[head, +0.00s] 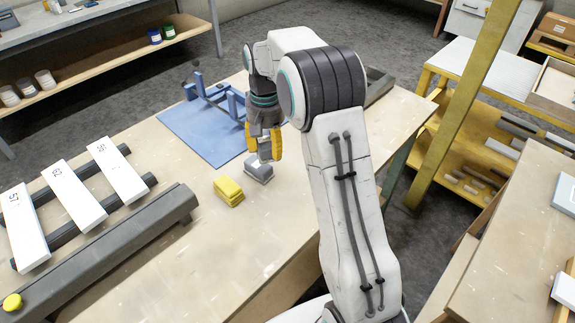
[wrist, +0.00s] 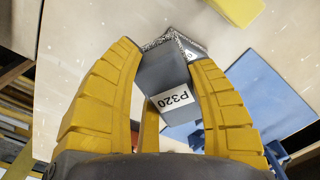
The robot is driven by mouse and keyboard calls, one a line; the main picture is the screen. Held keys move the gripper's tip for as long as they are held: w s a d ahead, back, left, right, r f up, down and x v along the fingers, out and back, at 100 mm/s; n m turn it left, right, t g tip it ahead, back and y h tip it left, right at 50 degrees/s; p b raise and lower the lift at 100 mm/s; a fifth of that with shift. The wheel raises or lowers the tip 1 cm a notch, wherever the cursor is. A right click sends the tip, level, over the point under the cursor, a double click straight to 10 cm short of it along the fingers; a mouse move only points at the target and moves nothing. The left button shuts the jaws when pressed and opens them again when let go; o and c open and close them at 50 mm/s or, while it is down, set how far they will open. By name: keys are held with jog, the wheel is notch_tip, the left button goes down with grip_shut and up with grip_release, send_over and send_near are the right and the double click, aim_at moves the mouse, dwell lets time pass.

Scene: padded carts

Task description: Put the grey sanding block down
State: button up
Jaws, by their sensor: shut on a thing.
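My gripper (head: 264,146), with yellow fingers, points down over the wooden bench. It is shut on the grey sanding block (wrist: 163,76), marked P320 on a white label. The block sits between both fingers in the wrist view. In the head view, the held block (head: 265,152) shows only in part between the fingertips. A second grey block (head: 258,170) with a pale label lies on the bench just below the gripper. Part of it shows beyond the held block in the wrist view (wrist: 194,48). I cannot tell whether the two touch.
A yellow block (head: 229,192) lies to the left and nearer. A blue mat (head: 205,133) with a blue stand is behind. White boards on dark rails (head: 75,195) and a long grey bar (head: 110,262) fill the left. Bare bench lies in front of the yellow block.

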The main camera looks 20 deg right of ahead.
aim_at(289, 158)
jog(key=shift+w+d+f+m+b, duration=0.15)
jog(key=shift+d+f+m+b, duration=0.15)
jog(key=shift+b, duration=0.25)
jog(key=shift+d+r, duration=0.15)
jog(key=shift+d, duration=0.25)
jog(key=d+m+p, duration=0.3)
jog(key=d, duration=1.3)
jog(key=shift+s+d+p, duration=0.15)
jog(key=shift+s+p, duration=0.15)
jog(key=shift+s, duration=0.05)
jog(key=w+a+f, duration=0.2)
jog(key=w+a+f+p, duration=0.1)
jog(key=w+a+f, duration=0.1)
jog(key=w+a, duration=0.1)
jog(key=w+a+f, duration=0.2)
jog(key=a+f, duration=0.1)
jog(key=shift+w+a+p, duration=0.2)
jog(key=shift+w+p, duration=0.15)
jog(key=shift+w, duration=0.05)
jog(key=shift+f+p, duration=0.3)
jog(key=shift+p, duration=0.25)
jog(key=shift+f+p, duration=0.4)
jog(key=shift+f, duration=1.3)
jog(key=shift+f, duration=0.15)
jog(key=o, duration=1.2)
